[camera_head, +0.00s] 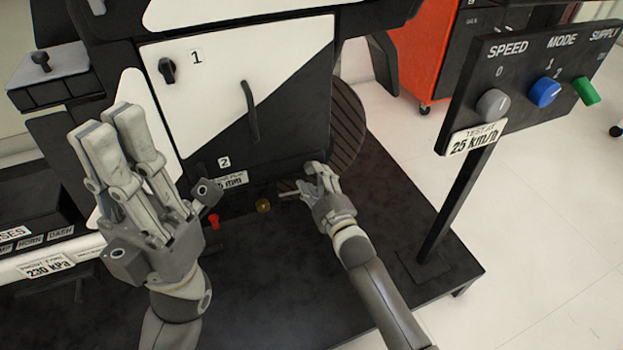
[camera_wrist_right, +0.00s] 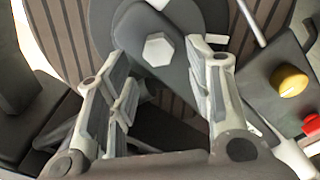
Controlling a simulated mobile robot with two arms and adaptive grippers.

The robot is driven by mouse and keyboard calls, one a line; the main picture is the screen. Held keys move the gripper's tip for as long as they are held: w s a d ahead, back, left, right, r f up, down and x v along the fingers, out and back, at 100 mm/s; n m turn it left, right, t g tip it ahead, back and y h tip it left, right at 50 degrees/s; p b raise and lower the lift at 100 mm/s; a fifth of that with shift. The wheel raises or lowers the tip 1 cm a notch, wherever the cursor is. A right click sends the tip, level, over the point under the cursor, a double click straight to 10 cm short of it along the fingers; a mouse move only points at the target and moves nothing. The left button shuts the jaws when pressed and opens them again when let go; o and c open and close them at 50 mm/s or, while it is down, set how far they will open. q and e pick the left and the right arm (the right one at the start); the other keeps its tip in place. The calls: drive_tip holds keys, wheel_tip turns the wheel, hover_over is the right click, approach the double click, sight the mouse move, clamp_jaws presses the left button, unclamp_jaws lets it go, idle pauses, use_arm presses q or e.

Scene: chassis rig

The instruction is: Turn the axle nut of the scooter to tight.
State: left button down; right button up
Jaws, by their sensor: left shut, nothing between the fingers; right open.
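The axle nut (camera_wrist_right: 157,48) is a pale hexagonal nut on a dark rounded arm in front of the ribbed wheel (camera_wrist_right: 70,40). My right gripper (camera_wrist_right: 165,75) is open, with its fingers spread below and either side of the nut. I cannot tell whether they touch it. In the head view my right gripper (camera_head: 312,178) is low beside the scooter's wheel (camera_head: 347,125), and I cannot make out the nut there. The scooter (camera_head: 215,95) is a black and white body. My left gripper (camera_head: 122,118) is shut and empty, raised in front of the scooter's left side.
A gold knob (camera_head: 263,206) and a red knob (camera_head: 213,220) sit low left of my right gripper. A dark control panel (camera_head: 520,75) with grey, blue and green knobs stands on a post at right. The dark platform (camera_head: 390,200) is bare around the post. An orange cabinet (camera_head: 425,50) stands behind.

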sight(310, 168)
drive_tip(key=shift+b+x, duration=0.4)
drive_tip(key=shift+x, duration=0.85)
drive_tip(key=shift+c, duration=0.2)
drive_tip(key=c, duration=1)
